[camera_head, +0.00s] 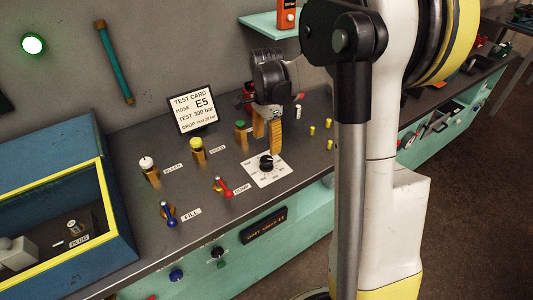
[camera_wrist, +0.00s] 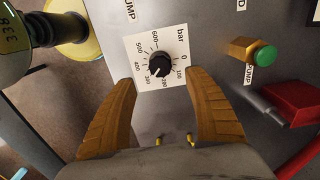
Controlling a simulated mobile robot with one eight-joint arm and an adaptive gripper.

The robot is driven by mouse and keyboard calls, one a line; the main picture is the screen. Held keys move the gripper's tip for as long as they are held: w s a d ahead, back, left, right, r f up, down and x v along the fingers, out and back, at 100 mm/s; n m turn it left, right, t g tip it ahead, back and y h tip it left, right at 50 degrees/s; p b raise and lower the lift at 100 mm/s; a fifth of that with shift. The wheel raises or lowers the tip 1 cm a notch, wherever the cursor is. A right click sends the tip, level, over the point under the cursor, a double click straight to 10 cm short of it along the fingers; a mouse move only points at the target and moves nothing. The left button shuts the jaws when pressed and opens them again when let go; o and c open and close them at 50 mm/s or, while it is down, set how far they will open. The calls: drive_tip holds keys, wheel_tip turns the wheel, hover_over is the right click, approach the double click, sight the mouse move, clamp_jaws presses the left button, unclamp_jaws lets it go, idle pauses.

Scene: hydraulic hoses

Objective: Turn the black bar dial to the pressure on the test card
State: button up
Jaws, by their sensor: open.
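The black bar dial (camera_head: 266,162) sits on a white scale plate on the bench; it also shows in the wrist view (camera_wrist: 160,65). Its scale runs from 0 to 600. A small pale mark on the knob's lower side seems to face between 200 and 300, but I cannot read it exactly. The test card (camera_head: 192,107) stands behind on the bench and reads hose E5, test 300 bar; its last line is small. My gripper (camera_head: 268,142) is open just above the dial. Its tan fingers in the wrist view (camera_wrist: 162,80) are spread on either side below the knob, apart from it.
A red lever (camera_head: 224,188) and a blue lever (camera_head: 170,214) stand left of the dial. Green (camera_head: 240,130), yellow (camera_head: 197,146) and white (camera_head: 147,165) capped posts stand behind them. A small display (camera_head: 264,225) is on the bench front. A blue, yellow-edged box (camera_head: 108,185) is at left.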

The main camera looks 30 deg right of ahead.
drive_tip(key=shift+r, duration=2)
drive_tip(key=s+a+r+n+t, duration=0.2)
drive_tip(key=s+a+n+t, duration=0.1)
drive_tip(key=s+a+n, duration=0.4)
drive_tip(key=s+a+r+n+t, duration=0.3)
drive_tip(key=s+a+n+t, duration=0.1)
drive_tip(key=s+a+n, duration=0.4)
drive_tip(key=s+n, duration=0.2)
drive_tip(key=shift+s+a+r+n, duration=0.2)
drive_tip(key=shift+s+a+n, duration=0.1)
drive_tip(key=shift+s, duration=0.1)
drive_tip(key=shift+c, duration=0.6)
